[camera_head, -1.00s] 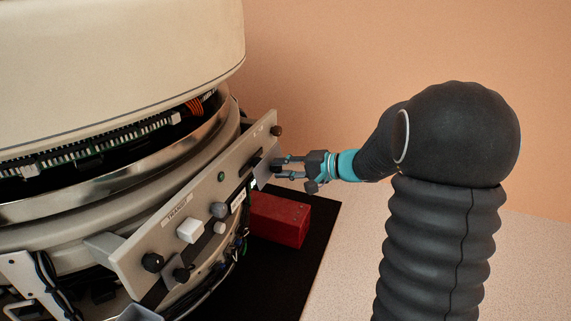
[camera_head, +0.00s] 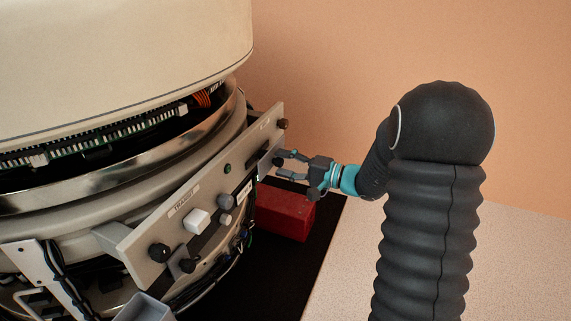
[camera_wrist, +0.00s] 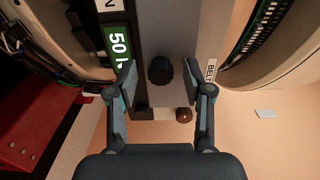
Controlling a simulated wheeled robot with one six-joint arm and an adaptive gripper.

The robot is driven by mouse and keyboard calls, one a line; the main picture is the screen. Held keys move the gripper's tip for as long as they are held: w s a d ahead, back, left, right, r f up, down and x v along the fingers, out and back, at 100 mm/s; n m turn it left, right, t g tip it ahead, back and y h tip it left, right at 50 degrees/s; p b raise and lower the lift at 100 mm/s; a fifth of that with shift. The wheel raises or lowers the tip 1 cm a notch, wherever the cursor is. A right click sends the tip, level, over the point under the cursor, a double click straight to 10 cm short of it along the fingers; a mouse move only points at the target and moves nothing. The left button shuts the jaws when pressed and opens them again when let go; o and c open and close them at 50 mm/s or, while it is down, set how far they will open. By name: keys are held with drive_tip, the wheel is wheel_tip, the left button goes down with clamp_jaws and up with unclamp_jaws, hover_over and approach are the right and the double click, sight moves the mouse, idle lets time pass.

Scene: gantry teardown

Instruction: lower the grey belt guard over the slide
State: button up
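A flat grey plate, which looks like the belt guard (camera_head: 265,164), sits at the right end of the slanted front panel. In the wrist view it is the grey surface around a black knob (camera_wrist: 160,70), beside a label starting "BEL". My gripper (camera_head: 279,163) is at this end of the panel. In the wrist view my gripper (camera_wrist: 159,80) is open, one finger on each side of the knob, with gaps showing. The slide cannot be made out; the guard seems to cover that part. Whether the guard is fully seated cannot be told.
The panel (camera_head: 150,238) carries a white knob (camera_head: 197,221), several dark knobs and a "TRANSIT" label. A brown knob (camera_head: 283,123) sits at its right end. A red box (camera_head: 285,212) lies below my gripper on a black mat (camera_head: 290,268). Room to the right is free.

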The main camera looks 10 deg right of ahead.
drive_tip(key=v, duration=1.2)
idle(0.4)
drive_tip(key=s+a+f+m+g+h, duration=0.1)
drive_tip(key=s+f+m+g+h, duration=0.2)
drive_tip(key=f, duration=0.4)
drive_tip(key=s+a+n+g+h+p, duration=0.2)
drive_tip(key=s+g+h, duration=0.3)
drive_tip(key=s, duration=0.7)
drive_tip(key=s+a+r+n+t+h+p, duration=0.1)
drive_tip(key=s+r+n+h+p, duration=0.2)
drive_tip(key=r, duration=0.7)
drive_tip(key=s+a+r+n+t+h+p, duration=0.2)
drive_tip(key=s+r+n+h+p, duration=0.1)
drive_tip(key=s+r, duration=0.4)
wheel_tip(320, 180, up, 3)
drive_tip(key=n+p, duration=0.1)
drive_tip(key=p, duration=0.1)
drive_tip(key=shift+s+a+n+t+h+p, duration=0.3)
drive_tip(key=shift+s+n+h+p, duration=0.05)
drive_tip(key=shift+n+h, duration=0.05)
